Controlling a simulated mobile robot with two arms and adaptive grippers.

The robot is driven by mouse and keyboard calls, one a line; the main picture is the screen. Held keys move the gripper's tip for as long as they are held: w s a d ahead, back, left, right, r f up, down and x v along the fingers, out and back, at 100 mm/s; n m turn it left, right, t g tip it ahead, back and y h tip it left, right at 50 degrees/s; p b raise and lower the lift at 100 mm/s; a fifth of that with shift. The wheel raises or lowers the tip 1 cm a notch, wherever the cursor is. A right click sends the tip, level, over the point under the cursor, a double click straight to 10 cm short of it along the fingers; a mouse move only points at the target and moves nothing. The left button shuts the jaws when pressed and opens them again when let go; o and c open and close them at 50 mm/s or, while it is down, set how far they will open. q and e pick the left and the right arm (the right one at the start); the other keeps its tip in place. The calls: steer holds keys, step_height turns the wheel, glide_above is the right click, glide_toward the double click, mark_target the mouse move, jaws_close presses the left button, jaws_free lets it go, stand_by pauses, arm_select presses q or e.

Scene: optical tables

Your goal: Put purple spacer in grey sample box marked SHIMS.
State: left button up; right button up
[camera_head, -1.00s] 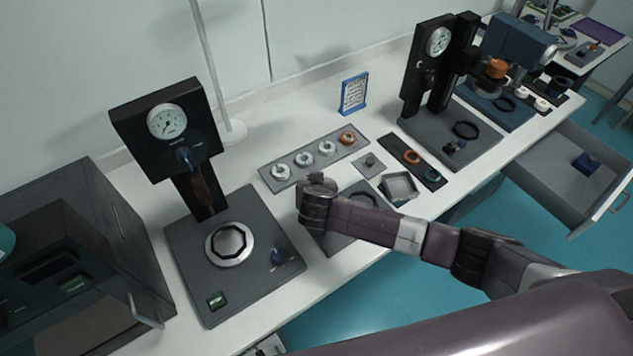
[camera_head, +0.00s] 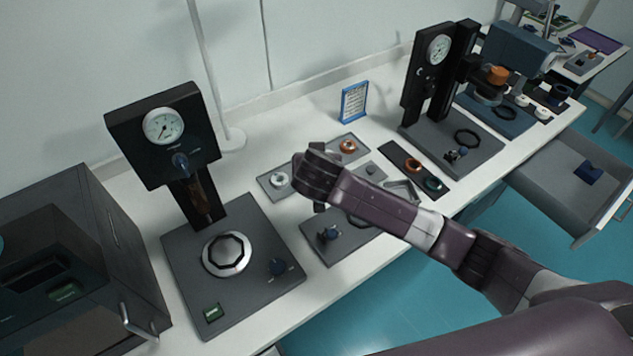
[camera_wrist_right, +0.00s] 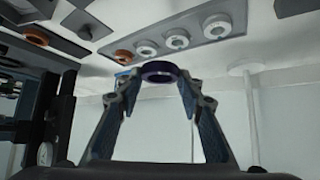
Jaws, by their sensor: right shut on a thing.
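The purple spacer (camera_wrist_right: 162,71) is a dark purple ring between the fingertips of my right gripper (camera_wrist_right: 162,76) in the right wrist view. The gripper is shut on it and holds it clear of the bench. In the head view my right wrist is over the grey strip of rings and hides the spacer. A small open grey box (camera_head: 402,189) on the bench is partly hidden behind my right forearm. No SHIMS mark is readable on it, so I cannot tell whether it is the sample box. My left gripper is not in view.
The grey strip (camera_head: 268,184) bears several rings, partly covered by my arm. A dark strip (camera_head: 396,150) with rings lies to the right. Gauge stands rise at left (camera_head: 160,140) and right (camera_head: 428,80). A blue-framed sign (camera_head: 354,102) stands behind. An open drawer (camera_head: 560,185) juts out at right.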

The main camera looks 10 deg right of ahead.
step_height(320, 180, up, 8)
steer(key=shift+f+b, duration=0.1)
steer(key=shift+b, duration=0.45)
steer(key=s+d+r+n+y+b, duration=0.1)
steer(key=s+d+r+b, duration=0.1)
steer(key=s+r, duration=0.3)
steer(key=s+d+r+n+b, duration=0.1)
steer(key=s+d+r+b, duration=0.1)
steer(key=s+d+r, duration=0.3)
step_height(320, 180, up, 2)
steer(key=shift+s+r+y, duration=0.1)
steer(key=shift+s+y, duration=0.05)
steer(key=shift+y, duration=0.25)
